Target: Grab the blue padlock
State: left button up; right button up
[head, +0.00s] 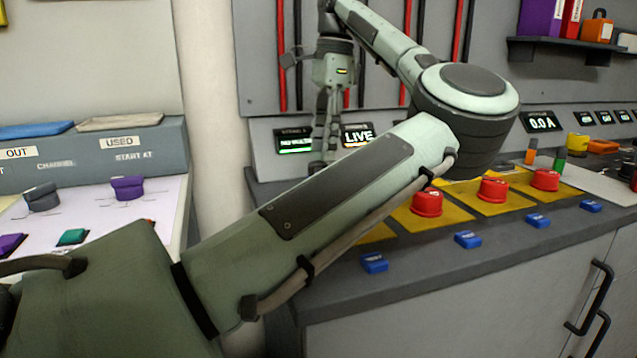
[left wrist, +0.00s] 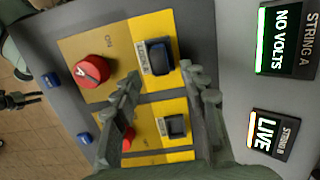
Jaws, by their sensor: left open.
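I cannot pick out a clear blue padlock in either view. In the left wrist view, a dark block with a blue part (left wrist: 159,55) sits on a yellow panel (left wrist: 148,24); I cannot tell if it is a padlock. My left gripper (left wrist: 163,78) is open, its two fingers on either side of the space just below that block in the picture. Nothing shows held between them. In the head view, my left gripper (head: 325,130) points down in front of the displays, and my left arm hides part of the worktop. My right gripper is not in view.
Red knobs (head: 427,203) stand on yellow plates along the worktop (head: 400,260), with small blue blocks (head: 468,240) at its front edge. A display reading LIVE (head: 357,135) stands behind. An orange padlock (head: 597,30) is on the shelf (head: 560,50). A white board (head: 100,210) is at left.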

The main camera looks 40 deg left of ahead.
aim_at(318, 162)
pick_arm(q)
jog(key=f, duration=0.3)
jog(key=s+f, duration=0.1)
jog(key=shift+a+f, duration=0.15)
jog(key=shift+a, duration=0.1)
jog(key=shift+c, duration=0.2)
grip_shut()
